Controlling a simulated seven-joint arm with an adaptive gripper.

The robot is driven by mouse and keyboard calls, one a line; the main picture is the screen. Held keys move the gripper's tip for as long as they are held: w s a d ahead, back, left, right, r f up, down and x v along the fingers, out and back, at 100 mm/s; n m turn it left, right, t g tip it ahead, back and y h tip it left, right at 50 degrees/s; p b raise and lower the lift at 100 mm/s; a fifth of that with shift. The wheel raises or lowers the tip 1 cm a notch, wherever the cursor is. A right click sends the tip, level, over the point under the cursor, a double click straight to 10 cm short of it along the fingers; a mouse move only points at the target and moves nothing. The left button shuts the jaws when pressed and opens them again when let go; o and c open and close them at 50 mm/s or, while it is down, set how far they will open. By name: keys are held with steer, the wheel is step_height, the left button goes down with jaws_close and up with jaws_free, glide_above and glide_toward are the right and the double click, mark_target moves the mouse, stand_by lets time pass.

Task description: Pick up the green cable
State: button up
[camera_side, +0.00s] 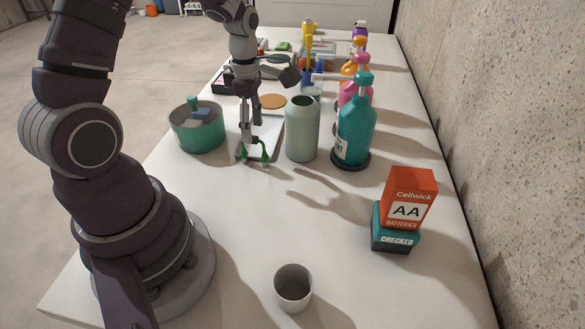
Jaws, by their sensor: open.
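The green cable (265,152) is a small green arched piece at the near end of a white board (272,133) on the table. My gripper (251,130) points down just above and behind the cable. Its jaws are open, with the fingers close to the cable. I cannot tell from this view whether they touch it or stand around it. Part of the cable's far side is hidden by the fingers.
A green pot (197,132) stands left of the board, and a pale green canister (302,130) stands close on its right. Pump bottles (355,128) line the right side. Stacked battery boxes (405,200) and a grey cup (293,287) are nearer.

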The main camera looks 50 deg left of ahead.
step_height(320, 180, down, 3)
steer(key=shift+s+a+f, duration=0.1)
jaws_close()
steer(key=shift+r, duration=0.2)
